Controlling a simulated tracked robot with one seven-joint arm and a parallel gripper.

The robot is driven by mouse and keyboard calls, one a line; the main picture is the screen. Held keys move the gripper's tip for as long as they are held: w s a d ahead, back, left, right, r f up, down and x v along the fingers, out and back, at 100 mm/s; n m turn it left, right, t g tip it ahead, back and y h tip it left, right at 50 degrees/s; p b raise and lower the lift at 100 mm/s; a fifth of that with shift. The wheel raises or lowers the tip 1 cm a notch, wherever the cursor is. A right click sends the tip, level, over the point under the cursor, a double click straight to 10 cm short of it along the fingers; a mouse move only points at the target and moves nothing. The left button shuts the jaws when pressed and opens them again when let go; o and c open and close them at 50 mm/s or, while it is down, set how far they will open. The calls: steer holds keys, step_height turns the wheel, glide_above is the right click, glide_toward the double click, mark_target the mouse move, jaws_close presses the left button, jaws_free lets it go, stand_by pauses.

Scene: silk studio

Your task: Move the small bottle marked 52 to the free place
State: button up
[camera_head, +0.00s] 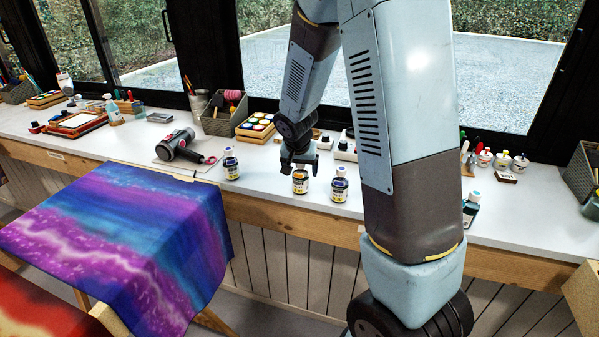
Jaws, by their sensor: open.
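Another bottle (470,209) shows right of my arm. The numbers are too small to read, so I cannot tell which is 52. My gripper (299,168) is open, pointing down at the top of the middle bottle; I cannot tell whether its fingers are around the cap. My arm hides part of the counter.
A hair dryer (178,146) lies left of the bottles. A paint tray (256,127) and a grey bin (224,115) stand behind. Small jars (503,161) are at the right. Bare counter shows between the left and middle bottles.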

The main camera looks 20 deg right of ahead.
steer(key=v, duration=1.1)
steer(key=s+r+n, duration=0.1)
steer(key=s+r, duration=0.3)
steer(key=s, duration=0.4)
steer(key=s+d+r+n+t+y, duration=0.1)
steer(key=s+r+n, duration=0.1)
steer(key=s+r, duration=0.3)
steer(key=s+r+n+y, duration=0.1)
steer(key=s+r, duration=0.3)
steer(key=s, duration=0.7)
steer(key=shift+s+d+r+n+t, duration=0.3)
steer(key=shift+s+n, duration=0.1)
steer(key=shift+n, duration=0.3)
